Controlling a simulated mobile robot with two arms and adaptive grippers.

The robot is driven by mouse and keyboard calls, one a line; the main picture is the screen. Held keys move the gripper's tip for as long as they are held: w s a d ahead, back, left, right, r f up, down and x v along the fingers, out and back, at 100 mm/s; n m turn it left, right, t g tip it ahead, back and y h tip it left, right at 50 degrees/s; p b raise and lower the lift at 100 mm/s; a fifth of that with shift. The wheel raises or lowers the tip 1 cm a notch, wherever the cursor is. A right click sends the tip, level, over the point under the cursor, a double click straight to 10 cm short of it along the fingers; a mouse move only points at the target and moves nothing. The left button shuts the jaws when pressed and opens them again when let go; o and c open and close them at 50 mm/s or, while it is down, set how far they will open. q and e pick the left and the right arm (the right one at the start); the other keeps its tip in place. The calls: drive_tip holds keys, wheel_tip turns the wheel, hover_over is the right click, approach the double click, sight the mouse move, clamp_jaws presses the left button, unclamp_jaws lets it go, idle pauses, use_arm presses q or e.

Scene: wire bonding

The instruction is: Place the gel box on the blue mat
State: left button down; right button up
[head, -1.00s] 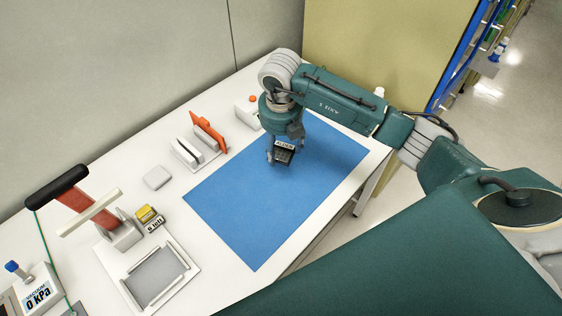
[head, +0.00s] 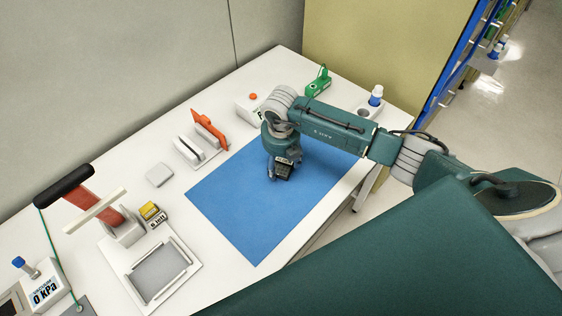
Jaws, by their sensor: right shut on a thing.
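The blue mat (head: 240,215) lies flat on the white table. My right gripper (head: 282,176) is over the far part of the mat, pointing down. It is shut on a small dark box with a pale label, the gel box (head: 284,171). The fingers partly hide the box. I cannot tell whether the box touches the mat or is just above it. My left gripper is not in view.
Left of the mat are a white holder (head: 195,150) with an orange tool, a small grey block (head: 159,175) and a tray fixture (head: 160,272). A blue-capped bottle (head: 376,96) and a green device (head: 319,82) stand at the back. The mat's near part is clear.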

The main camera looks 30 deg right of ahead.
sight(281, 169)
drive_tip(key=o, duration=1.2)
drive_tip(key=shift+f, duration=0.1)
drive_tip(key=shift+o, duration=0.2)
drive_tip(key=shift+r, duration=0.3)
wheel_tip(281, 169, up, 12)
drive_tip(key=s+b, duration=0.1)
drive_tip(key=b, duration=0.2)
drive_tip(key=shift+s+a+f, duration=0.15)
drive_tip(key=shift+a, duration=0.2)
